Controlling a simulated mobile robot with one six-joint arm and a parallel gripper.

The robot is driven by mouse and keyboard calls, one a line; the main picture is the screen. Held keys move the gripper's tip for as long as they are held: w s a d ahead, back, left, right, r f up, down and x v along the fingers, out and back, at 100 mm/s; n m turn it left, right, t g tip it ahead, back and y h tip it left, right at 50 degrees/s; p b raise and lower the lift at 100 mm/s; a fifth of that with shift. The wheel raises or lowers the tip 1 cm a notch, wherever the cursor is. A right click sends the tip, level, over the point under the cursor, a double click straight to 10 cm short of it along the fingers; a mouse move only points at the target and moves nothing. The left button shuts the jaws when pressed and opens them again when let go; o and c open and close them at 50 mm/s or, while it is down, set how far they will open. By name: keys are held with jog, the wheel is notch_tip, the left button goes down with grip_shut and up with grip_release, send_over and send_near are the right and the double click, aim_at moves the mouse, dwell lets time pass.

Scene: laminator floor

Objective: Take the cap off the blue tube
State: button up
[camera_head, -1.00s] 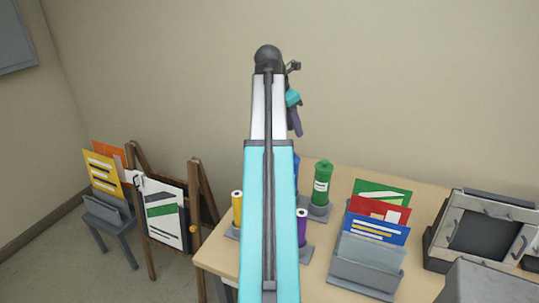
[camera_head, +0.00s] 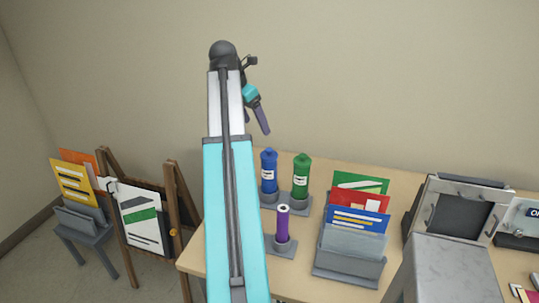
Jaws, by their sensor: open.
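The blue tube (camera_head: 269,180) stands upright in a grey holder at the back left of the wooden table. It has a white label, and its blue cap (camera_head: 268,156) is on top. My gripper (camera_head: 264,122) is raised above the table, left of and higher in the picture than the blue tube, apart from it. It is seen nearly edge-on, with its dark fingers pointing down and to the right. It is open, and nothing shows between the fingers.
A capped green tube (camera_head: 301,178) stands close right of the blue one. An uncapped purple tube (camera_head: 283,226) stands in front. A card rack (camera_head: 348,265) and a grey machine (camera_head: 458,213) are farther right. An easel (camera_head: 175,205) stands left of the table.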

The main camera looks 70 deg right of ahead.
jog(key=p, duration=0.2)
send_over(267, 150)
jog(key=w+a, duration=0.1)
jog(key=shift+w+a+f, duration=0.1)
jog(key=shift+f, duration=1.9)
jog(key=shift+a+f, duration=0.1)
jog(key=shift+f, duration=1.9)
jog(key=shift+p, duration=0.3)
jog(key=shift+s+d+f+p, duration=0.1)
jog(key=shift+s+f+p, duration=0.15)
jog(key=shift+f+p, duration=0.35)
jog(key=shift+s+d+f+p, duration=0.1)
jog(key=shift+s+f+p, duration=0.2)
jog(key=shift+f, duration=0.4)
jog(key=shift+w+p+x, duration=0.2)
jog(key=shift+p+x, duration=0.2)
jog(key=shift+x, duration=0.8)
jog(key=c, duration=1.1)
